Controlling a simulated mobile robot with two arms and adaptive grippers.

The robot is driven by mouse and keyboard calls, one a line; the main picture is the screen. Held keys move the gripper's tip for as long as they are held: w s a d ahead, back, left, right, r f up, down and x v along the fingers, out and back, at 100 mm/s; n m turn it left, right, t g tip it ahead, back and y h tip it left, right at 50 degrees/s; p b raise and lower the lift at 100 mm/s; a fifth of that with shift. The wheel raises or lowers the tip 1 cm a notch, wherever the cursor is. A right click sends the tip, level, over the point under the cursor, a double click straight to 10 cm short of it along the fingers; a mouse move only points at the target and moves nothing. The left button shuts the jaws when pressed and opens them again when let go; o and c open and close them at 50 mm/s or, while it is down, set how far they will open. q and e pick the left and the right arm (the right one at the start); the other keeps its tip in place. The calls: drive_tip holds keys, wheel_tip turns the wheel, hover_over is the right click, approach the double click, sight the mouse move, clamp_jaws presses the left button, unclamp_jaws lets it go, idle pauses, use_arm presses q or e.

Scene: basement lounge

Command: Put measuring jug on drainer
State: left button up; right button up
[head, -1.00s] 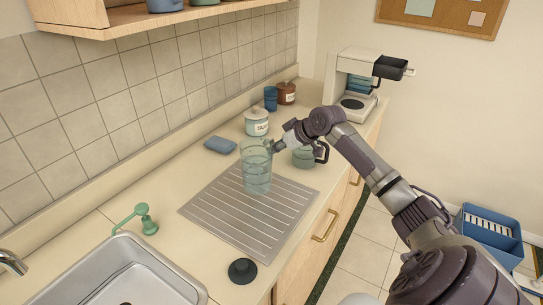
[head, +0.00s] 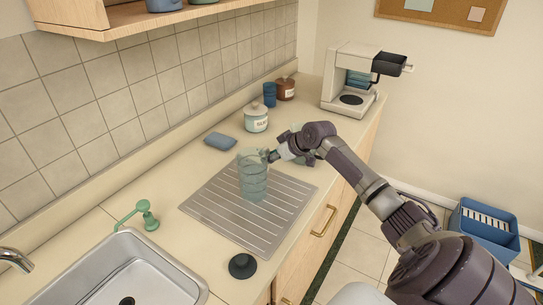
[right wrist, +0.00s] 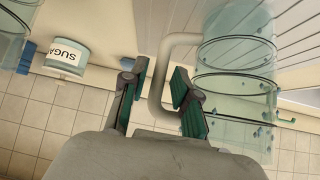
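The measuring jug (head: 253,178), clear and bluish, stands upright on the ribbed metal drainer (head: 215,207), towards its far part. In the right wrist view the jug (right wrist: 235,75) fills the upper right, with its pale handle (right wrist: 156,85) towards my fingers. My right gripper (head: 272,156) is at the handle side of the jug. In the right wrist view its fingers (right wrist: 158,92) are apart, with the handle's bar between them and a gap on the left side. My left gripper is not in view.
A sink (head: 130,273) and green dispenser (head: 146,214) are at the near left. A black plunger-like piece (head: 242,266) lies near the drainer. A blue sponge (head: 220,141), sugar jar (head: 256,118), blue cup (head: 270,95), brown jar (head: 286,90) and coffee machine (head: 350,80) stand farther back.

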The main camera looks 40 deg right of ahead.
drive_tip(key=shift+o, duration=0.2)
drive_tip(key=shift+r, duration=0.15)
drive_tip(key=b+v, duration=0.2)
drive_tip(key=v, duration=1)
drive_tip(key=shift+a, duration=0.1)
